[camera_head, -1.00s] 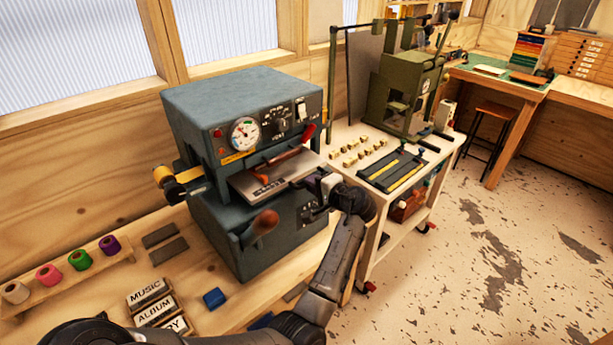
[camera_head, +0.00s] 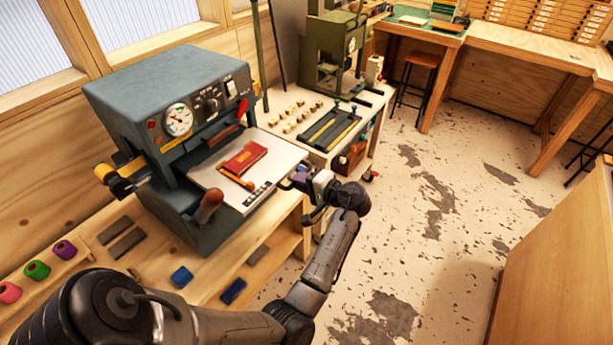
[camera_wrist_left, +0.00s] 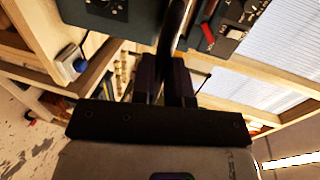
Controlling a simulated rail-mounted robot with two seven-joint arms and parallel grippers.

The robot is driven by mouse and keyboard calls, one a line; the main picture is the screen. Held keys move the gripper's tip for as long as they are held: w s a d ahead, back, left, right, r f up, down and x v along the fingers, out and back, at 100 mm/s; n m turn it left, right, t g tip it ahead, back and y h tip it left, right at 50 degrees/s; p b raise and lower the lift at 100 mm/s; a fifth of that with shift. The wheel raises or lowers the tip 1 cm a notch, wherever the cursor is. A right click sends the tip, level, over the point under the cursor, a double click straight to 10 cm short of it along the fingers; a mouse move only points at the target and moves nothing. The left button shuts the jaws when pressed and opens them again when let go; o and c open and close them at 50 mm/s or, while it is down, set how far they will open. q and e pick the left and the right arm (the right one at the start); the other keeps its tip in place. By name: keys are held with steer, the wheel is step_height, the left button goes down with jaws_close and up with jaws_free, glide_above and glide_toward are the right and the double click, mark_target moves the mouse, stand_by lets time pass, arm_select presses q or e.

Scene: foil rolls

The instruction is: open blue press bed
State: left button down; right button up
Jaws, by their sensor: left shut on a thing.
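The blue-grey press (camera_head: 165,85) stands on the wooden bench at left in the head view. Its pale flat bed (camera_head: 283,157) sticks well out of the front. A red book (camera_head: 243,158) with gold marks lies on the bed, with a small orange-brown piece at its near edge. My left gripper (camera_head: 289,184) is at the bed's front edge, shut on the bed's front handle. The wrist view shows a dark bar (camera_wrist_left: 175,28) between the left fingers (camera_wrist_left: 167,76). The fingertips are partly hidden in the head view. My right gripper is not in view.
A wooden-handled lever (camera_head: 208,206) is at the press's front, left of the bed. Blue blocks (camera_head: 181,276) and coloured foil rolls (camera_head: 37,270) lie on the bench. A white cart (camera_head: 348,150) with a dark tray stands behind.

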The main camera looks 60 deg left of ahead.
arm_select(q)
steer(key=shift+d, duration=0.1)
steer(key=c, duration=1.1)
jaws_free()
steer(key=v, duration=1.4)
steer(key=shift+b, duration=0.3)
steer(key=shift+s, duration=0.1)
